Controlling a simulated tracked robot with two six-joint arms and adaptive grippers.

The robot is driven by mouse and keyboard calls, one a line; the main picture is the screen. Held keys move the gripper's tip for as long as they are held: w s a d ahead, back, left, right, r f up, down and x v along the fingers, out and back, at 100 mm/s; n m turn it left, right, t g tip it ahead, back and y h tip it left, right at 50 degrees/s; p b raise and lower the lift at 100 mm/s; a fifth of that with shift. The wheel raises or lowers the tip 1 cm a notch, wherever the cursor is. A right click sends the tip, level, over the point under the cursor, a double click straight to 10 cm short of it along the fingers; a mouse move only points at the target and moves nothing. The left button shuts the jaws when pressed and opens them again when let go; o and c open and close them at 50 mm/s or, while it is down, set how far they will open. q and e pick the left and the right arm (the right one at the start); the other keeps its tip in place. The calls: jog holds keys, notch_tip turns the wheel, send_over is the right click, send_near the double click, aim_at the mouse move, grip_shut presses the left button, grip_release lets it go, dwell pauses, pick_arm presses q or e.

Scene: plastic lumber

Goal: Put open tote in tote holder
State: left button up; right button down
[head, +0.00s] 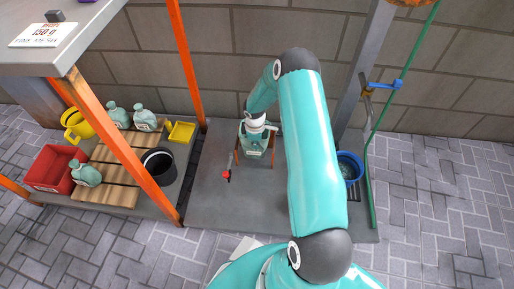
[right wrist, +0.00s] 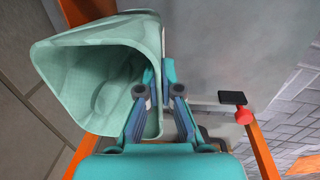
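The open tote (right wrist: 95,75) is a pale green container with its mouth facing the camera in the right wrist view. It shows small in the head view (head: 254,146), under my right gripper (head: 257,124). In the right wrist view my right gripper (right wrist: 158,92) has its fingers on either side of the tote's right wall, closed on it. An orange frame, seemingly the tote holder (right wrist: 263,150), has bars around the tote; its orange legs show beside the tote in the head view (head: 272,143). I cannot tell whether the tote rests in it. My left gripper is not in view.
A red-knobbed lever (head: 227,175) stands left of the tote. A blue bucket (head: 349,168) is at the right, near a post with a blue valve. A shelf at left holds a red crate (head: 52,168), jugs and a black bucket (head: 159,166). A brick wall is behind.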

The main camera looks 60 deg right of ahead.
jog(key=shift+f+b, duration=0.5)
jog(key=shift+f, duration=1.25)
jog(key=shift+f, duration=0.2)
jog(key=c, duration=1.3)
grip_release()
jog(key=shift+r, duration=0.1)
